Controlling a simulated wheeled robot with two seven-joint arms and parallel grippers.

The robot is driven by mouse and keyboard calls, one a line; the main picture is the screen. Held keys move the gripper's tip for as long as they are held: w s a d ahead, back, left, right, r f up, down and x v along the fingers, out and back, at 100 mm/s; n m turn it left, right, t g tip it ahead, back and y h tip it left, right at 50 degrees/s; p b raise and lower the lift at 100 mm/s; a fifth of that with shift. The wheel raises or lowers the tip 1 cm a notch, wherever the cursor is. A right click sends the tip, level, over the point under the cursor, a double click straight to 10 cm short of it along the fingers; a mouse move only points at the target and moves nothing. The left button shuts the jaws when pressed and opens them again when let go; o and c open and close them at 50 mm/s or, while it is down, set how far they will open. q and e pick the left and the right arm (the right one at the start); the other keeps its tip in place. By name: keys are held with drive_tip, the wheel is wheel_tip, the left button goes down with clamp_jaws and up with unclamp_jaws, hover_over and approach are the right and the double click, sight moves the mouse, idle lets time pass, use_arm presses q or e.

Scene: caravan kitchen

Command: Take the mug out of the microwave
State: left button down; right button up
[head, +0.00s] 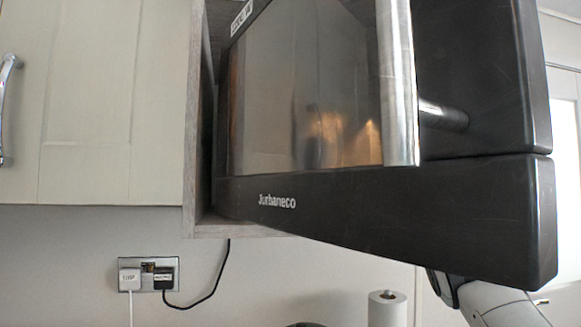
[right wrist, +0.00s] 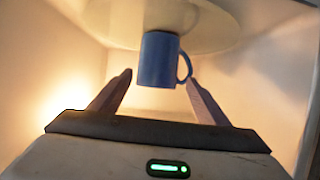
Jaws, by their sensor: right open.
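The microwave (head: 400,215) hangs in a wall cupboard. Its dark door with a glass window and silver handle stands swung out and hides the inside in the head view. In the right wrist view, which looks upside down, the blue mug (right wrist: 158,58) rests on the round turntable (right wrist: 210,35) inside the lit cavity. Its handle points to the picture's right. My right gripper (right wrist: 160,79) is inside the cavity, open, with its fingers spread to either side of the mug. I cannot tell whether either finger touches it. My left gripper is in neither view.
The open door fills much of the head view, with part of my right arm below and behind it. The cavity walls (right wrist: 285,80) lie close around the gripper. A cream cupboard (head: 90,100) is at left; a socket (head: 148,274) and paper roll (head: 387,310) are below.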

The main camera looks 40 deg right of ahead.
drive_tip(key=shift+w+d+f, duration=0.2)
drive_tip(key=shift+w+d, duration=0.15)
drive_tip(key=shift+d, duration=0.05)
drive_tip(key=shift+x, duration=0.75)
drive_tip(key=p+x, duration=0.1)
drive_tip(key=x, duration=0.4)
drive_tip(key=shift+d+f+p, duration=0.1)
drive_tip(key=shift+f+p, duration=0.05)
drive_tip(key=shift+p, duration=0.25)
drive_tip(key=shift+w+f, duration=0.15)
drive_tip(key=shift+w, duration=0.05)
drive_tip(key=c, duration=0.9)
drive_tip(key=shift+c, duration=1.4)
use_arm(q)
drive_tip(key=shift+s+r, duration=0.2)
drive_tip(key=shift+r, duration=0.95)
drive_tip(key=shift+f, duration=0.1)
use_arm(e)
drive_tip(key=shift+r, duration=0.3)
